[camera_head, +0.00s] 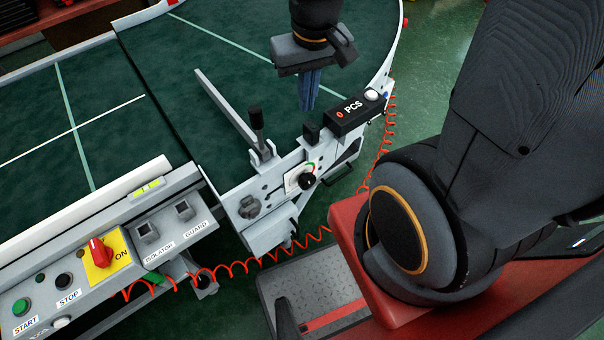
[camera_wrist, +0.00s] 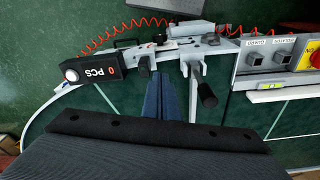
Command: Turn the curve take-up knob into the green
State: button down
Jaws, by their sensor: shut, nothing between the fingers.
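A black round knob (camera_head: 307,181) sits on a white dial plate (camera_head: 292,180) on the side of the curve's frame. A small green arc shows at the dial's upper right; the knob's pointer is too small to read. In the wrist view, a small dark knob (camera_wrist: 160,39) shows on the frame just past my fingertips, its dial face hidden. My gripper (camera_head: 309,103) is shut and empty, fingers down over the green curved belt, beside the counter box and apart from the knob. Its blue fingers (camera_wrist: 165,92) also show in the wrist view.
A black PCS counter box (camera_head: 354,112) stands right of the dial. A lever with a black handle (camera_head: 257,120) rises from the frame to its left. A grey knob (camera_head: 249,207) sits lower left. A control panel (camera_head: 100,262) and a coiled red cable (camera_head: 240,266) lie nearer.

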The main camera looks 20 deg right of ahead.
aim_at(306, 180)
jog(key=u, duration=1.15)
jog(key=k, duration=1)
jog(key=z, duration=1.2)
